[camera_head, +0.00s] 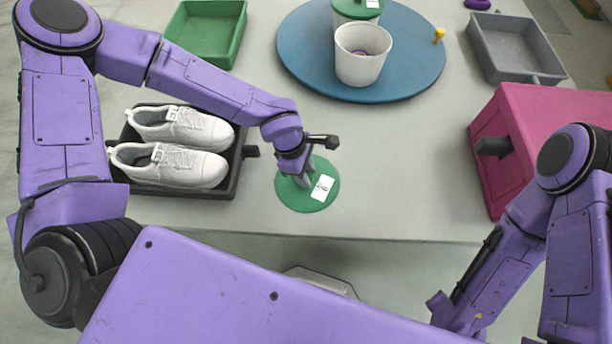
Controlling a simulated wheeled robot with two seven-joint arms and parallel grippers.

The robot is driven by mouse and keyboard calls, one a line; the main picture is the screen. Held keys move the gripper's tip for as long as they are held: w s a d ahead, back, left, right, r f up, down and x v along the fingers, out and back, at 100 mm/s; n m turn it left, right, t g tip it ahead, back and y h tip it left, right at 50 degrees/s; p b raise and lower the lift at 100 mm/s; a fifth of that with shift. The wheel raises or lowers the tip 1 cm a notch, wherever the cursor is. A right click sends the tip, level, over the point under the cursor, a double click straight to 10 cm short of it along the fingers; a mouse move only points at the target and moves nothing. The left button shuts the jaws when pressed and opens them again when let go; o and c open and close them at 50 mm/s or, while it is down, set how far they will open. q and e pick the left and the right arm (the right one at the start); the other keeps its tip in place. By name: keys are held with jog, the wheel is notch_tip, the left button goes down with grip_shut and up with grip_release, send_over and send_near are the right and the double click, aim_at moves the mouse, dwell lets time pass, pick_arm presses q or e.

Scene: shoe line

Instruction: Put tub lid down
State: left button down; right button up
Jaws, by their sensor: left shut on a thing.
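The green round tub lid (299,202) is near the front edge of the table, with a white label on its top. My left gripper (305,178) is over the lid and shut on it, at its upper middle. I cannot tell whether the lid touches the table or is held just above it. An open white tub (359,71) stands on the blue round board (420,75), with something purple inside. Behind it is another white tub with a green lid (352,8) on it. My right gripper does not show; only links of my right arm are in view.
A black tray (229,184) with two white shoes (180,165) lies left of the lid. A green tray (207,55) and a grey tray (512,62) are at the back. A magenta box (535,105) stands at right. The table between lid and box is clear.

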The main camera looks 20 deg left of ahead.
pick_arm(q)
jog(key=c, duration=0.8)
grip_release()
jog(key=shift+o, duration=0.2)
jog(key=p+v, duration=0.2)
jog(key=v, duration=1)
jog(key=shift+p, duration=0.35)
jog(key=shift+r, duration=0.15)
